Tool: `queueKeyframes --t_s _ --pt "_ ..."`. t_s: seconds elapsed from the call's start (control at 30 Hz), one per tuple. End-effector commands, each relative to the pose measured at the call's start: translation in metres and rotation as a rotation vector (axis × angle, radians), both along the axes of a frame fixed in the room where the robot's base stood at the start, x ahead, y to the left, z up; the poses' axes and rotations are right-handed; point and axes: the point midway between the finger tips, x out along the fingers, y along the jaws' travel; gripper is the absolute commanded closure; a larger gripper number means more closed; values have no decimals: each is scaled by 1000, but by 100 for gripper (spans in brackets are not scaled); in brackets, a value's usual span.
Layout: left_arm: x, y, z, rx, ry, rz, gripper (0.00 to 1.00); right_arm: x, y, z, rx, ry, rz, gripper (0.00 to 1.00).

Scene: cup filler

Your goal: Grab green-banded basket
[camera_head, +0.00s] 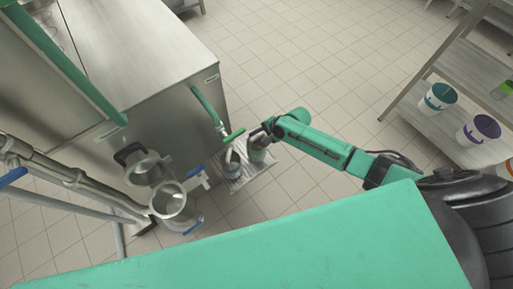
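My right gripper (265,132) is at the end of the green arm coming in from the right. It is at the upper edge of a small basket with a green band (258,153), which stands on a metal grate tray (237,185) beside the steel machine. The fingers are small and partly hidden, so I cannot tell whether they are closed on it. Another small light basket with a bluish band (232,168) stands just left of it on the tray. A white basket with a teal-green band (438,97) stands on the shelf at the right. My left gripper is not in view.
A green-handled tap (231,136) hangs over the tray. Two clear jugs stand left of the tray, one upper (149,170) and one lower (173,203). A steel rack (452,127) also holds a purple-banded basket (483,130). Tiled floor is open behind the arm.

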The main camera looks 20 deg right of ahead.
Motion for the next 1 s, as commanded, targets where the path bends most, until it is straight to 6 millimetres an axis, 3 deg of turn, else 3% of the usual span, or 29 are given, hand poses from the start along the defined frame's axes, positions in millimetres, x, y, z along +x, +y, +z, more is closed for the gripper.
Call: queueKeyframes --t_s 0.03,0.07,1.0 --pt "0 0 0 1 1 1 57 0 0 0 0 0 0 91" --pt "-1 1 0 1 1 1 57 0 0 0 0 0 0 100" --pt "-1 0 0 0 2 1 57 0 -1 0 -1 0 -1 100"
